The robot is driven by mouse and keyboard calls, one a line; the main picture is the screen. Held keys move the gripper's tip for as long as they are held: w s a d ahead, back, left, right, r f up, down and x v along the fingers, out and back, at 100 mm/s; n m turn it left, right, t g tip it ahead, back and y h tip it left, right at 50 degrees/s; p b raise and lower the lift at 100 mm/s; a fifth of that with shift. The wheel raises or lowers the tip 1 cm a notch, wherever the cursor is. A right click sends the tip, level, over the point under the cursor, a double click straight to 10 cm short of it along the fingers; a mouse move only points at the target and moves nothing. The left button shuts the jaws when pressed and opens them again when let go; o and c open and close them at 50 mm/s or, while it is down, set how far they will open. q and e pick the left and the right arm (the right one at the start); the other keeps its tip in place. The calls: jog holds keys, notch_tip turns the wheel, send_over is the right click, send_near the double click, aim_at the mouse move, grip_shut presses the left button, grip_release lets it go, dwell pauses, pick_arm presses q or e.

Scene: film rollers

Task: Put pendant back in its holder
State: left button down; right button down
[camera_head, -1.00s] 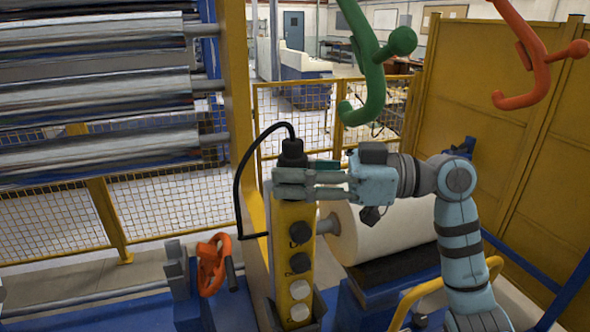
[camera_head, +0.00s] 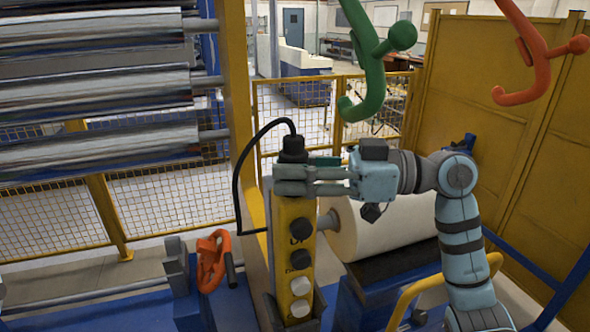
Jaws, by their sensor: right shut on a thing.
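The yellow pendant (camera_head: 297,262) stands upright in the middle of the camera_head view, with black and white buttons down its face. A black cable loops from its black top (camera_head: 292,150) down to the left. Its lower end is inside the dark holder (camera_head: 268,314) at the bottom, whose walls show at both sides. My right gripper (camera_head: 292,180) comes in from the right and is shut on the pendant's upper end, just below the black top. My left gripper is not in view.
A yellow post (camera_head: 240,120) stands close behind and left of the pendant. A white film roll (camera_head: 385,230) lies right of it. Green (camera_head: 372,70) and orange (camera_head: 530,50) hooks hang above right. An orange handle (camera_head: 212,262) is at left, below silver rollers (camera_head: 95,110).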

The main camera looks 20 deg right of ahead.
jog(key=shift+f, duration=0.15)
jog(key=c, duration=1.1)
grip_release()
jog(key=shift+o, duration=0.2)
jog(key=o, duration=0.4)
jog(key=shift+c, duration=0.2)
notch_tip(320, 180, up, 7)
jog(key=p, duration=0.5)
jog(key=shift+p, duration=0.35)
